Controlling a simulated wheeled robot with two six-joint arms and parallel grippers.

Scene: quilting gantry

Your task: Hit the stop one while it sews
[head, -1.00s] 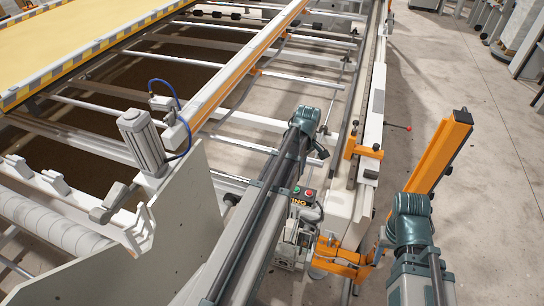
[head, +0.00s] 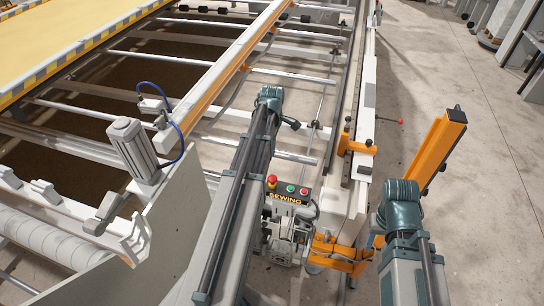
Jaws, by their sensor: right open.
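A small grey control box (head: 288,191) stands in the middle of the head view, at the machine's near end. Its label reads SEWING in lit letters. On top are a red mushroom button (head: 272,181) on a yellow base, a green button (head: 291,188) and a flat red button (head: 304,191). Any button markings are too small to read.
An orange-edged beam (head: 228,70) and rails cross the frame behind the box. A pneumatic cylinder (head: 135,150) and a grey side plate (head: 175,215) stand left. An orange clamp (head: 356,145) sits on the right rail. Concrete floor (head: 490,220) is open at right.

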